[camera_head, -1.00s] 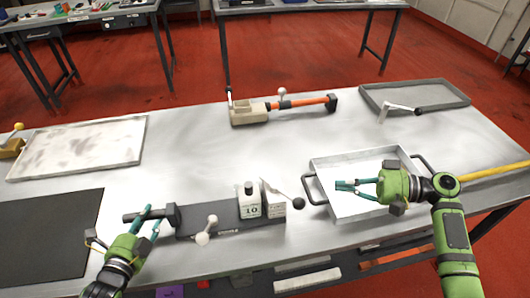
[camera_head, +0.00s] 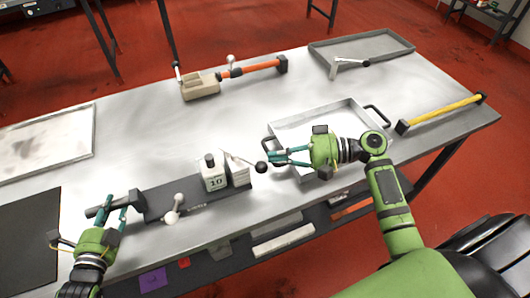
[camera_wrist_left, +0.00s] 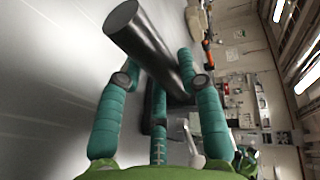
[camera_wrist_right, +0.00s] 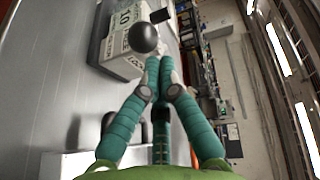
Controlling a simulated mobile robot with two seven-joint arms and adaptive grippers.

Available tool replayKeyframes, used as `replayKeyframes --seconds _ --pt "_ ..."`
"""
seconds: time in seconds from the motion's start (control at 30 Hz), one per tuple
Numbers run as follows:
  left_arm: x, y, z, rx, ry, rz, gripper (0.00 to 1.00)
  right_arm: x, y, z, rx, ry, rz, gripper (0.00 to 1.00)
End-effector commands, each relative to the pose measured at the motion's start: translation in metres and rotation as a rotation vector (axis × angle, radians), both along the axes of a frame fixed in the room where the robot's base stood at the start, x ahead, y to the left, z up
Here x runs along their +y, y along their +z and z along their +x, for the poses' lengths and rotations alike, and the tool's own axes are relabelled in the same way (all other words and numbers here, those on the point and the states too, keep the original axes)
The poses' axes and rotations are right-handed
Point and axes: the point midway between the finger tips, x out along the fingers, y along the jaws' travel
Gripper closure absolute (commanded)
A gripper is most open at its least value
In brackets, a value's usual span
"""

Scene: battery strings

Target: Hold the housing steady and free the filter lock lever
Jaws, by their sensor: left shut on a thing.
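The housing is a dark grey base (camera_head: 155,203) near the table's front edge, bearing white blocks, one marked 10 (camera_head: 214,182). My left gripper (camera_head: 114,209) is shut on the dark bar handle (camera_wrist_left: 140,38) at the housing's left end. A thin lever with a black ball knob (camera_head: 261,167) sticks out at the right end; the knob also shows in the right wrist view (camera_wrist_right: 144,37). My right gripper (camera_head: 274,158) is just right of the knob, its fingertips together and empty; whether they touch the knob is unclear. A pale knobbed lever (camera_head: 173,216) stands at the base's front.
A metal tray with black handles (camera_head: 345,112) lies beneath and behind my right gripper. Behind stand a beige and orange device (camera_head: 205,86) and a grey tray (camera_head: 385,43). A yellow bar (camera_head: 440,113) lies at right. The table's middle is clear.

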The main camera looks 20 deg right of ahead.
Motion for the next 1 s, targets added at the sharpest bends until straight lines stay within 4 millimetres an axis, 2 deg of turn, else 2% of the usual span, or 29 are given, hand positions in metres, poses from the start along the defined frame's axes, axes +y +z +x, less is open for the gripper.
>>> replayKeyframes --seconds 0.67,1.0 --pt "-0.001 0.000 0.000 0.001 0.001 -0.007 1.00 0.011 -0.001 -0.012 0.002 -0.124 0.000 1.00" --pt "-0.001 0.000 0.000 0.000 -0.001 -0.007 1.00 0.029 -0.001 -0.028 0.004 -0.331 0.002 1.00"
